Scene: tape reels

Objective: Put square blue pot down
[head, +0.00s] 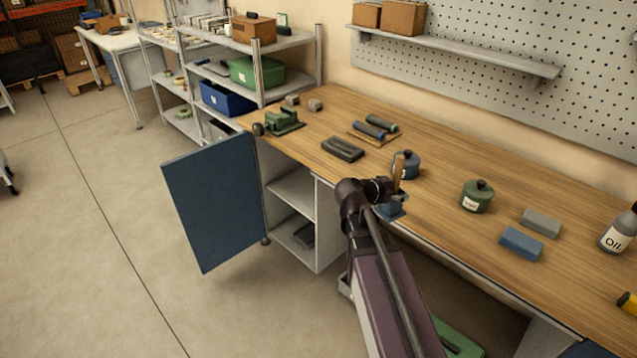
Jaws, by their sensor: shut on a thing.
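The square blue pot (394,210) shows as a small blue block shape at the front edge of the workbench (450,215), just below and beside my gripper (391,196). My gripper is shut on it; the dark wrist hides part of the pot and the fingers. An upright brown piece shows just above the pot. I cannot tell whether the pot's base touches the bench. A round blue lidded pot (408,167) stands on the bench just behind my gripper. A green lidded pot (477,198) with a white label stands to the right.
A blue block (521,243), a grey block (540,222) and an oil bottle (619,233) are on the right. A dark tray (342,149), rollers (376,127) and a green vise (284,122) are at left. A blue cabinet door (213,203) hangs open. Bench between pots is clear.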

